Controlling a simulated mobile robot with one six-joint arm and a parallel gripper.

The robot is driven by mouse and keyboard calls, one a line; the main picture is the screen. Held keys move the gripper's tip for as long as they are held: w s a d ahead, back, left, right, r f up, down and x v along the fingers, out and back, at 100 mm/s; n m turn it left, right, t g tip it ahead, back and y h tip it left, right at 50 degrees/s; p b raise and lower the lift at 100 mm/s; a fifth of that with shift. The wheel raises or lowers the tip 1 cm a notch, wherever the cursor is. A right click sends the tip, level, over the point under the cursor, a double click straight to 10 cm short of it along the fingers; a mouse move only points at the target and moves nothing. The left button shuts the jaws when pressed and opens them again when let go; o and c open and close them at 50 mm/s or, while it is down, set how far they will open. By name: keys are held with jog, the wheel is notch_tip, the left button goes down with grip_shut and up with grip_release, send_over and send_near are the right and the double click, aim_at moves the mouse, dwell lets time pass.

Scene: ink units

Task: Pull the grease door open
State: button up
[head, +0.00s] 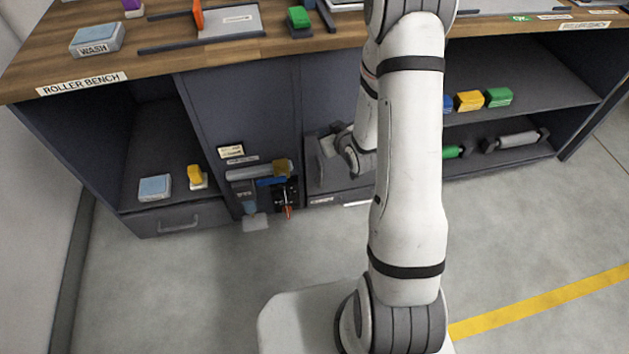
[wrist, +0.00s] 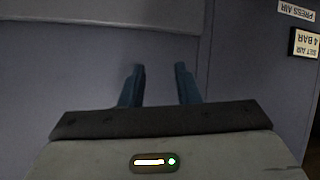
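No label that I can read names the grease door. My gripper's two dark blue fingers (wrist: 158,84) stand apart in the wrist view, with nothing clearly held between them. They point at a plain blue-grey panel (wrist: 70,75), near a vertical seam on their right. In the head view my gripper (head: 325,155) is low at the bench front, partly hidden by my arm. Behind it is a dark front panel (head: 330,90). A small pale label (head: 321,200) sits below, too small to read. I cannot tell whether the fingers touch the panel, and no handle shows between them.
Left of my gripper, an air unit with a grey cylinder (head: 258,171) and hanging parts juts from the front. The 4 BAR label (wrist: 305,44) appears upside down in the wrist view. A drawer (head: 178,222) is at far left. The floor (head: 200,290) in front is clear.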

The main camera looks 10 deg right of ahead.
aim_at(321, 175)
jog(key=s+f+m+t+y+b, duration=0.1)
jog(key=s+f+t+b, duration=0.3)
jog(key=f, duration=0.6)
jog(key=s+f+t+b, duration=0.1)
jog(key=s+f+b, duration=0.1)
jog(key=f+b, duration=0.65)
jog(key=w, duration=0.2)
jog(key=w+a+f+p, duration=0.1)
jog(key=w, duration=0.1)
jog(key=w+a+f, duration=0.1)
jog(key=w, duration=0.2)
jog(key=shift+a+f, duration=0.1)
jog(key=shift+a, duration=0.05)
grip_shut()
